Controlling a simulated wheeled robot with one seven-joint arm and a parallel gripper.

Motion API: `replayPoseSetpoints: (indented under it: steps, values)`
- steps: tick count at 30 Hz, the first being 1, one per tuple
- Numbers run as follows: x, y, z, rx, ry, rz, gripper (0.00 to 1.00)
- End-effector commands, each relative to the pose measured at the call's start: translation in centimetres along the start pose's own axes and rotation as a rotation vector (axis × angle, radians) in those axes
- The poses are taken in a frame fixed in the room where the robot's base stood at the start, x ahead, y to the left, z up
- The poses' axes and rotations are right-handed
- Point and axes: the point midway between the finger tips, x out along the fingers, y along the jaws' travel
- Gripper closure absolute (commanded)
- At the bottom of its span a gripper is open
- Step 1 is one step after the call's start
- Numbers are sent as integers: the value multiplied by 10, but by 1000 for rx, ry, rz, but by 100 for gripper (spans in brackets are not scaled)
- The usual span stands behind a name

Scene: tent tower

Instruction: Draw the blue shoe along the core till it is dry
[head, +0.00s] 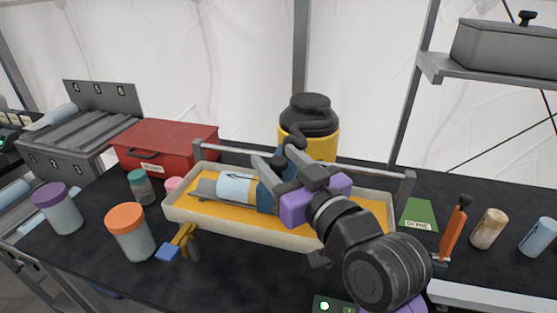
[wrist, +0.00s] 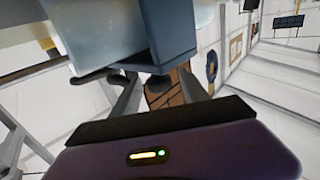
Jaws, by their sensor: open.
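The core (head: 236,188), a grey cylinder with a pale blue section, lies lengthwise in a shallow cream tray (head: 230,228) with a yellow floor. The blue shoe (head: 266,196) is a dark blue block at the right end of the pale section. It also shows large in the wrist view (wrist: 172,32), against a pale, glossy cylinder. My gripper (head: 272,168) is open at the shoe, its fingers reaching toward it from the right. In the wrist view the fingers (wrist: 160,92) stand apart near the shoe's lower edge; I cannot tell whether they touch it. My wrist hides the core's right part.
A red box (head: 168,145), jars with purple (head: 50,194) and orange lids (head: 126,217), and a brass-coloured stand (head: 184,236) are left. A green "DONE" plate (head: 418,212) lies right.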

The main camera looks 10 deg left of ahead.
Motion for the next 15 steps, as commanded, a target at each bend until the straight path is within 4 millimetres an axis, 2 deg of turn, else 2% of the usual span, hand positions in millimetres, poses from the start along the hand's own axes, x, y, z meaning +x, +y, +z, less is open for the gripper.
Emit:
replayPoseSetpoints:
  steps: [4, 15]
  values:
    - [-14, 1, 1, 0, 0, 2, 48]
    - [-69, 0, 1, 1, 0, 1, 48]
